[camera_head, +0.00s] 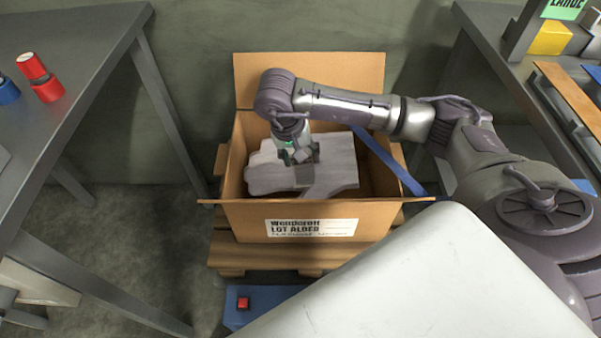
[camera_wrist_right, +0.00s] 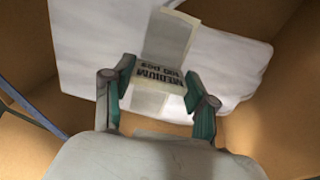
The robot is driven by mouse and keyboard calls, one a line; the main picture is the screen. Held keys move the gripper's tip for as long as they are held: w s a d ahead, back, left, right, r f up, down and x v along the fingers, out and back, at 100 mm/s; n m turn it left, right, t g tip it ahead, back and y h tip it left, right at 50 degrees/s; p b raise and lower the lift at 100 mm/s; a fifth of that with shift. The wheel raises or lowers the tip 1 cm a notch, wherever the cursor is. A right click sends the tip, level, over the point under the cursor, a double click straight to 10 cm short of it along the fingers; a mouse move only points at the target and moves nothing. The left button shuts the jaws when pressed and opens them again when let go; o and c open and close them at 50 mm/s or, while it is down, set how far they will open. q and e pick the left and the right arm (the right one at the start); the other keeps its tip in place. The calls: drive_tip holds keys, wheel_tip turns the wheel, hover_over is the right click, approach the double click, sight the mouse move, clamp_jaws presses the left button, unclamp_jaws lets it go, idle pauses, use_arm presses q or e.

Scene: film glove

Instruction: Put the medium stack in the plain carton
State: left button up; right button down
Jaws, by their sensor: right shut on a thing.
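The medium stack (camera_head: 275,178) is a flat, pale grey, glove-shaped pile inside the open brown carton (camera_head: 240,216). In the right wrist view the stack (camera_wrist_right: 232,55) carries a paper band printed "MEDIUM". My right gripper (camera_head: 300,156) reaches down into the carton and is shut on the stack at its band. The right wrist view shows both fingers of the gripper (camera_wrist_right: 158,92) on either side of the band. Whether the stack touches the carton floor is hidden. My left gripper is not in view.
The carton stands on a wooden pallet (camera_head: 225,256), with a blue strap (camera_head: 390,163) over its right side. A grey table (camera_head: 75,45) holds red and blue items at left. Another bench at right holds a "LARGE" label (camera_head: 563,9). A blue box with a red button (camera_head: 243,303) sits in front.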

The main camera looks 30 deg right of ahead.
sight(299, 169)
drive_tip(key=x, duration=0.2)
drive_tip(key=a+x, duration=0.1)
drive_tip(key=x, duration=0.2)
drive_tip(key=shift+a+f+b, duration=0.1)
drive_tip(key=shift+f+b, duration=0.1)
drive_tip(key=shift+b, duration=0.15)
drive_tip(key=shift+f, duration=0.45)
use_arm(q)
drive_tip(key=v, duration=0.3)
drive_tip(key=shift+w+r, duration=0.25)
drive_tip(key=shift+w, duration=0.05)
use_arm(e)
drive_tip(key=shift+f, duration=0.1)
drive_tip(key=shift+c, duration=1.7)
unclamp_jaws()
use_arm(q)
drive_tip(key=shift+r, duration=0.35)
